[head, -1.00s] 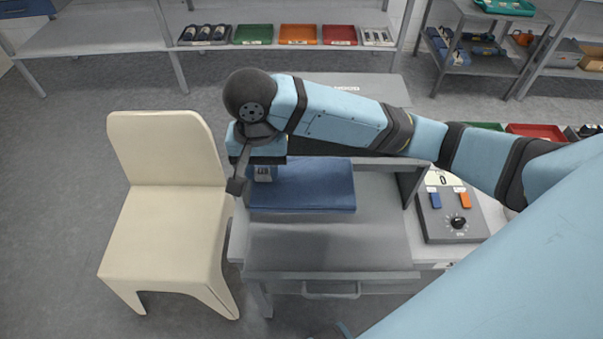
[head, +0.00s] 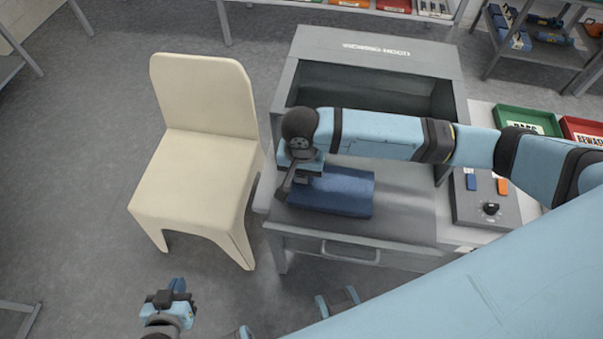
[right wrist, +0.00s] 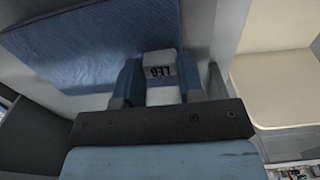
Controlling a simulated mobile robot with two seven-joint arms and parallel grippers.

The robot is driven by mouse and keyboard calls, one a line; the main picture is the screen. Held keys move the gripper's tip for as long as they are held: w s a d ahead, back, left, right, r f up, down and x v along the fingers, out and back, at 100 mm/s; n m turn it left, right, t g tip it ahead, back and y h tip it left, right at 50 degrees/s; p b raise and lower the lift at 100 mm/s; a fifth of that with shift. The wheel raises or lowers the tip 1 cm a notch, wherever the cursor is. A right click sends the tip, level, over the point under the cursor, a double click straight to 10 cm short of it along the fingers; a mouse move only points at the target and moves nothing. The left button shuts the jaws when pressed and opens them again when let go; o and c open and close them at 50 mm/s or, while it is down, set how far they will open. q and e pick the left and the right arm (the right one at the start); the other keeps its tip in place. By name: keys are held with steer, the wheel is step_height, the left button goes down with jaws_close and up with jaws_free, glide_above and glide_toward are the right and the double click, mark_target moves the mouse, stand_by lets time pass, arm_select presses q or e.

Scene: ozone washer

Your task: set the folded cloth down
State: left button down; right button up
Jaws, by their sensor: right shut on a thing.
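The folded blue cloth (head: 345,193) is over the left part of the grey tray (head: 405,215) in front of the open hood. I cannot tell whether it touches the tray. My right gripper (head: 304,176) is at the cloth's left end, shut on its pale tag. In the right wrist view, the fingers (right wrist: 160,82) stand on both sides of this tag (right wrist: 161,66), which has dark print, and the cloth (right wrist: 95,45) extends to the upper left. My left gripper (head: 175,290) is low at the left, away from the cloth; its finger gap is unclear.
The grey hood (head: 375,52) stands behind the tray. A cream chair (head: 200,150) is close on the left. A control box (head: 485,205) with blue and orange buttons is on the right, with green (head: 528,120) and red (head: 583,130) bins behind it.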

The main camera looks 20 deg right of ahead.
steer(key=shift+f, duration=0.5)
steer(key=o, duration=1)
step_height(320, 180, up, 12)
steer(key=shift+p, duration=0.4)
steer(key=shift+s, duration=0.1)
